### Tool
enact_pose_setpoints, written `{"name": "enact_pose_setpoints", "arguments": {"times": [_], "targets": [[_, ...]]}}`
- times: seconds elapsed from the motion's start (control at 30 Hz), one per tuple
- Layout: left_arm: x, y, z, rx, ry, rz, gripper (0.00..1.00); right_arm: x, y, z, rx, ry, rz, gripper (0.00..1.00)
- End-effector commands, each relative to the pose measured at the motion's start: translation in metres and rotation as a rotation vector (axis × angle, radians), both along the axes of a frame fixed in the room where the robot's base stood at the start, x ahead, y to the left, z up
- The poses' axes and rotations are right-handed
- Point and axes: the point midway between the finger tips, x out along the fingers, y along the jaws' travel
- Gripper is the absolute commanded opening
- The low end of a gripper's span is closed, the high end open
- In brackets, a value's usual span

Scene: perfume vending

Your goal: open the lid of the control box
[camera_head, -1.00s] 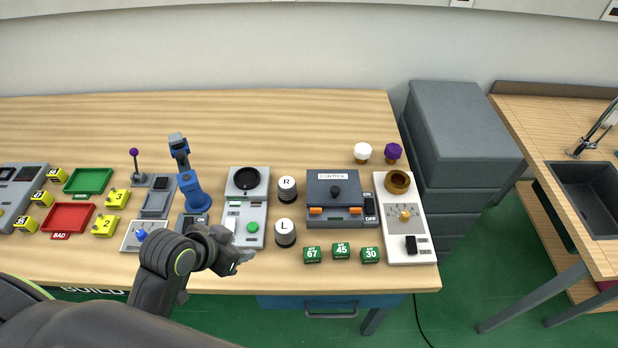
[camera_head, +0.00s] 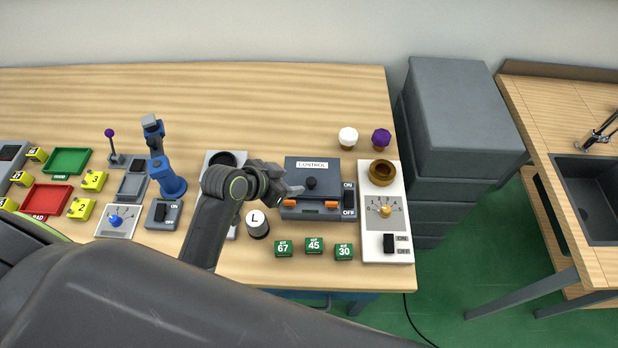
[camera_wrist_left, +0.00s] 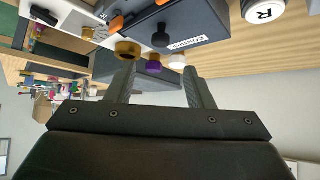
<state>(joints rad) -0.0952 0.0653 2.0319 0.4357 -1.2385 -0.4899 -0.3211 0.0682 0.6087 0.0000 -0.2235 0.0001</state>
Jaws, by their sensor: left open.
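The control box (camera_head: 312,171) is a dark grey-blue box with a white label, a black knob (camera_head: 311,183) on its lid and orange latches at its front. Its lid looks shut. It also shows in the left wrist view (camera_wrist_left: 197,26), with its black knob (camera_wrist_left: 161,36). My left gripper (camera_head: 293,192) is just left of the box near the knob, apart from the knob as far as I can tell. In the left wrist view the gripper (camera_wrist_left: 160,85) has two spread fingers with nothing between them. My right gripper is out of view.
An ON/OFF switch (camera_head: 349,199) sits at the box's right side. A white panel with a dial (camera_head: 386,234) stands to the right. The L button (camera_head: 258,223) and green blocks (camera_head: 314,245) lie in front. White and purple caps (camera_head: 348,138) stand behind.

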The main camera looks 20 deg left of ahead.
Motion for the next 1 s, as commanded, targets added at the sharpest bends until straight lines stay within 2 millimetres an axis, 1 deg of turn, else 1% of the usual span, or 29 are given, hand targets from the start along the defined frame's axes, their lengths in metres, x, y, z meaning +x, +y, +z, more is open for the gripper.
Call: {"name": "enact_pose_setpoints", "arguments": {"times": [0.03, 0.1, 0.2, 0.23, 0.37, 0.53, 0.63, 0.8, 1.0], "targets": [[0.005, -0.004, -0.005, -0.003, 0.004, 0.0, 0.48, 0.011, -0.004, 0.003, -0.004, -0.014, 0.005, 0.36], [0.011, -0.007, -0.012, -0.003, 0.003, -0.001, 0.48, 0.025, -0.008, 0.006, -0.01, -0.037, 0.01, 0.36], [0.02, -0.012, -0.023, -0.001, 0.003, -0.001, 0.48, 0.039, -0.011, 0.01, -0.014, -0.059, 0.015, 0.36], [0.023, -0.014, -0.026, -0.001, 0.003, -0.001, 0.48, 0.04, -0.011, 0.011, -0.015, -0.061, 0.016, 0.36], [0.035, -0.02, -0.039, -0.001, 0.003, -0.001, 0.48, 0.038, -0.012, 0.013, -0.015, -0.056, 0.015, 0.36], [0.048, -0.027, -0.054, -0.001, 0.003, -0.001, 0.48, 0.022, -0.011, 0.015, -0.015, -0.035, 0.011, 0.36], [0.053, -0.03, -0.061, 0.0, 0.002, -0.001, 0.48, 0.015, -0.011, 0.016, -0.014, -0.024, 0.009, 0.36], [0.059, -0.033, -0.068, 0.0, 0.001, 0.0, 0.48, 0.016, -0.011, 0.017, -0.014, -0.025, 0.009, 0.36], [0.061, -0.034, -0.07, 0.001, 0.0, 0.001, 0.48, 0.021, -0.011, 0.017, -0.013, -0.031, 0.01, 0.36]]}}
